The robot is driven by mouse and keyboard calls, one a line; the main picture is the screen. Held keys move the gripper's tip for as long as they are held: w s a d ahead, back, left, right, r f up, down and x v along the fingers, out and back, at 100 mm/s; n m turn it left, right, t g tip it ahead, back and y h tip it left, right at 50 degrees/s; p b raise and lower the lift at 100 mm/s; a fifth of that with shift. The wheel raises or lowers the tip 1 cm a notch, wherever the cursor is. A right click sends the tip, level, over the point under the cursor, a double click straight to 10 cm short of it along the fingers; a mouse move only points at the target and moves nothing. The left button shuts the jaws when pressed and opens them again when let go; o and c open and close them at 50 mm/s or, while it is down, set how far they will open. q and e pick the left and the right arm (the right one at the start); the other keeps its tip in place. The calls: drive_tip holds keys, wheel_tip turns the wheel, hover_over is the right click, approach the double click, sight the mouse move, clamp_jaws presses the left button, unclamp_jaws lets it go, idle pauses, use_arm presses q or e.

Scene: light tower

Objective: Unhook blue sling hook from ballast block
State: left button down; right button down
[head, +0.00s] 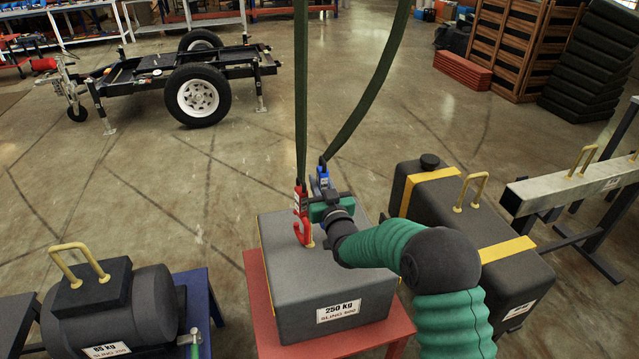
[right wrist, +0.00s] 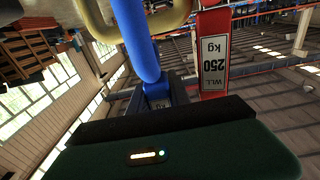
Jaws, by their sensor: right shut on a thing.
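The blue sling hook (head: 323,176) hangs on a dark green strap above the ballast block (head: 345,295), labelled 250 kg. My right gripper (head: 326,208) is shut on the blue hook, just above the block's top. In the right wrist view the blue hook (right wrist: 139,42) rises from the jaws, close to a yellow lifting loop (right wrist: 172,20). I cannot tell whether the hook passes through the loop. A red hook (head: 302,230) on the other strap is right beside the gripper, at the block's yellow loop. My left gripper is not in view.
The block stands on a red stand (head: 258,290). A black tank with yellow bands (head: 465,225) stands close on the right, a dark cylinder weight (head: 110,305) on the left. The straps (head: 301,90) run up out of view. Floor behind is clear up to the trailer (head: 170,80).

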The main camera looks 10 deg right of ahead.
drive_tip(key=shift+s+r, duration=0.2)
drive_tip(key=shift+s, duration=0.65)
drive_tip(key=s+f+b, duration=0.2)
drive_tip(key=s, duration=0.8)
drive_tip(key=shift+s+f+b, duration=0.2)
drive_tip(key=shift+s+b, duration=0.1)
drive_tip(key=shift+b, duration=0.05)
idle(0.5)
drive_tip(key=shift+d, duration=0.1)
